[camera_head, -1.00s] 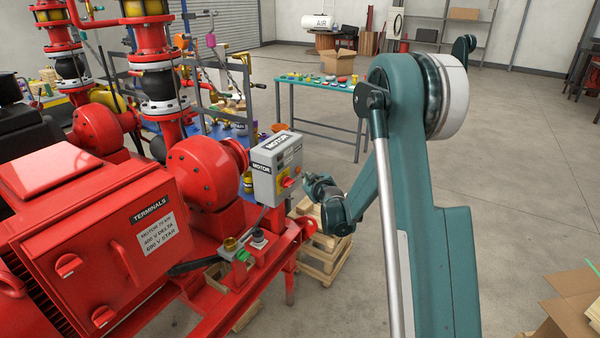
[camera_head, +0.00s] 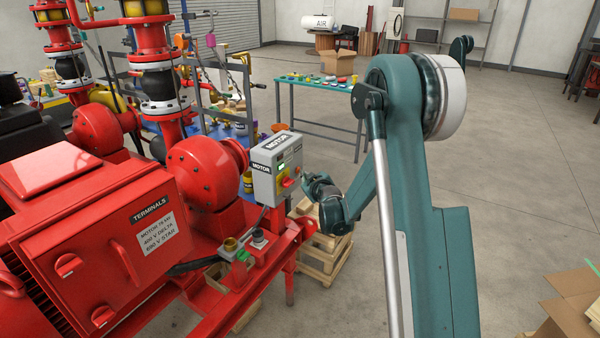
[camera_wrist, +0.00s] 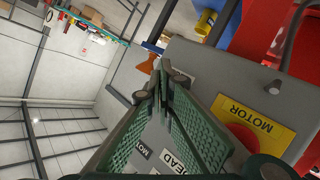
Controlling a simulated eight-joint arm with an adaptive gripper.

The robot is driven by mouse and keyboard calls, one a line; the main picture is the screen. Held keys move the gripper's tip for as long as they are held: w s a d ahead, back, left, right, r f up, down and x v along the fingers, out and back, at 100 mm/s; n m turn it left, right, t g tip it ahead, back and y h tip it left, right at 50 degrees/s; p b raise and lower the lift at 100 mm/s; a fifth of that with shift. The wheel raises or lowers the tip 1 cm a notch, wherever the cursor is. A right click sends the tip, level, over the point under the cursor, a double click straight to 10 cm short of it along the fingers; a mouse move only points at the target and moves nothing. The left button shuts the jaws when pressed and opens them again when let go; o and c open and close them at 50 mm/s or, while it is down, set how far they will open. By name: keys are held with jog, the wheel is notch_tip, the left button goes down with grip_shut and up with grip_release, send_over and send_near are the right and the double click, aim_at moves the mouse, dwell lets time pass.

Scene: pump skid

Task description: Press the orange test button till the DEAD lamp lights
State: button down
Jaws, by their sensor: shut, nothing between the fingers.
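The grey motor box (camera_head: 264,182) stands on the red skid, with MOTOR labels and a red handle on yellow (camera_head: 288,183). A small green light (camera_head: 281,168) glows on its front face. My gripper (camera_head: 307,179) is just right of that face. In the wrist view my gripper (camera_wrist: 162,80) is shut and empty, its fingers across the box face. The DEAD label (camera_wrist: 172,161) shows beside the fingers, and the yellow MOTOR plate (camera_wrist: 256,119) lies to the right. I cannot make out the orange button; the fingers may hide it. Contact cannot be told.
The red terminal housing (camera_head: 120,225) and red pump casing (camera_head: 205,172) are left of the box. A small control station (camera_head: 258,240) sits below it. A green-topped bench (camera_head: 315,83) stands beyond. Open floor is to the right.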

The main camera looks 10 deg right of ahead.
jog(key=shift+s+d, duration=0.6)
jog(key=shift+s, duration=0.05)
dwell(0.5)
jog(key=shift+s+d+b, duration=0.55)
jog(key=shift+s+d, duration=1.2)
jog(key=shift+d, duration=0.05)
